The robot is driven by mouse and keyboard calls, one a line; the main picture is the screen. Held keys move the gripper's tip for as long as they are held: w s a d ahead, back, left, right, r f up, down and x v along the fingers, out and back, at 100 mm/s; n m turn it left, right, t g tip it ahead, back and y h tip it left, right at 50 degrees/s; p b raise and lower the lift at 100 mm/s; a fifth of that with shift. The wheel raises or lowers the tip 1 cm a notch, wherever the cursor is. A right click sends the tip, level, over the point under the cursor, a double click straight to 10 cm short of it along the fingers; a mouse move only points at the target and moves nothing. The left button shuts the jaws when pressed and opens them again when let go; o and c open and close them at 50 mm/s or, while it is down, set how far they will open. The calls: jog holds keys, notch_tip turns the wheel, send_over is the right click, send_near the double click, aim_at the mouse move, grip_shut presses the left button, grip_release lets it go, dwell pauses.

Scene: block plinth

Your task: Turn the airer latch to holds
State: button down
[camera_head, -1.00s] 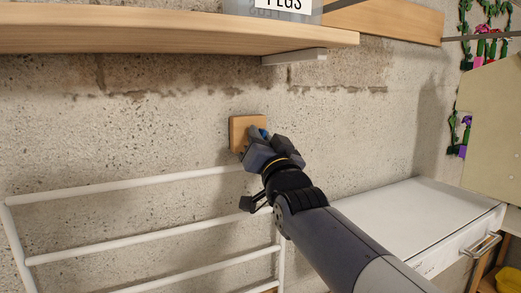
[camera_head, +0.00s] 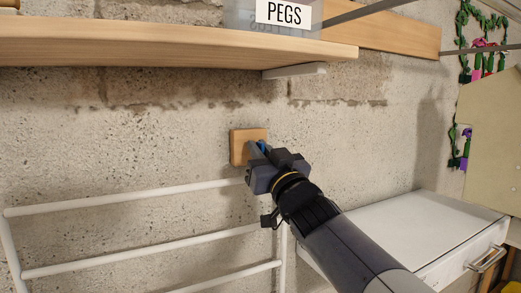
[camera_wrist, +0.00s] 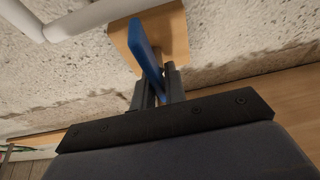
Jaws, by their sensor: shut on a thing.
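The airer latch is a blue lever (camera_head: 261,147) on a square wooden block (camera_head: 238,146) fixed to the concrete wall. In the wrist view the lever (camera_wrist: 143,48) is a flat blue bar standing out from the block (camera_wrist: 172,38), its lower end between my fingers. My gripper (camera_wrist: 159,88) is shut on the lever. In the head view my gripper (camera_head: 258,156) reaches in from the lower right and covers much of the lever. The white airer rails (camera_head: 120,199) are below and left of the block. Any markings for the latch positions cannot be made out.
A wooden shelf (camera_head: 150,48) with a tub labelled PEGS (camera_head: 283,13) runs above the latch. A white cabinet (camera_head: 410,228) stands at the lower right, under my arm. The wall between the block and the cabinet is bare.

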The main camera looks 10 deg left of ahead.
jog(key=c, duration=1.6)
grip_release()
jog(key=shift+o, duration=0.2)
jog(key=b+v, duration=0.3)
jog(key=v, duration=0.8)
jog(key=shift+w+a, duration=0.1)
jog(key=shift+w, duration=0.05)
jog(key=p+x, duration=0.3)
jog(key=x, duration=0.7)
jog(key=shift+w+a+r, duration=0.2)
jog(key=shift+a+r, duration=0.05)
jog(key=shift+d, duration=0.1)
